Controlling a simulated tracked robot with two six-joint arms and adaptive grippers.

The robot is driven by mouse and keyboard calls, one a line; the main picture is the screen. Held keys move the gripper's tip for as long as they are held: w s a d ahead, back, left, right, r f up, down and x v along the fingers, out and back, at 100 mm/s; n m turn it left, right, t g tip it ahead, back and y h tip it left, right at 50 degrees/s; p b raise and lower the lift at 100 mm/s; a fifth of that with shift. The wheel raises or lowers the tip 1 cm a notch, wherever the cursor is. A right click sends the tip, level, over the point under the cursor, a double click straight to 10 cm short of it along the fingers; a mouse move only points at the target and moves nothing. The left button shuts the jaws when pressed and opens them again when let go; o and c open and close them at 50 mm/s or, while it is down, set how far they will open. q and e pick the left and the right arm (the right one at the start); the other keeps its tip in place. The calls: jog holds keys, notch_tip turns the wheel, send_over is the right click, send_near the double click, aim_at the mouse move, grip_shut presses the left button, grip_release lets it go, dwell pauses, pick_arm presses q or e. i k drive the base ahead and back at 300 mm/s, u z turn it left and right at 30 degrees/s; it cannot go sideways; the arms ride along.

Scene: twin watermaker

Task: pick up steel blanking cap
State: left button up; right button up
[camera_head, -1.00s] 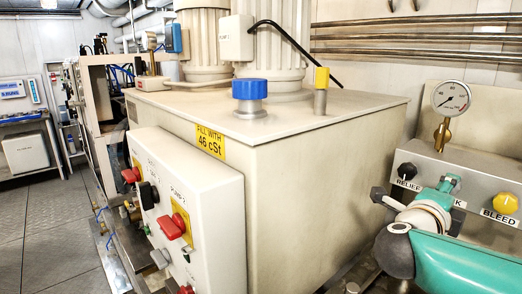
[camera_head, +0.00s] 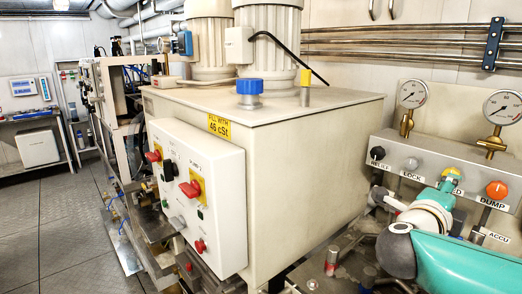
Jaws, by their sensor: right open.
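My right arm comes in from the lower right, with its teal and white links across the lower right of the head view. My right gripper (camera_head: 378,197) is in front of the valve panel, its dark fingers small and pointing left; it is open, with nothing seen between the fingers. I cannot pick out a steel blanking cap for sure. Some small steel fittings (camera_head: 333,258) stand low at the bottom right, left of my arm, one with a red band. My left gripper is out of view.
A large cream tank (camera_head: 300,180) with a blue cap (camera_head: 249,92) fills the middle. A white switch box (camera_head: 216,190) stands on its front. A valve panel (camera_head: 425,158) with knobs and gauges (camera_head: 412,94) is behind my right arm. Grey floor (camera_head: 60,225) is clear at left.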

aim_at(333, 253)
jog(key=k, duration=0.95)
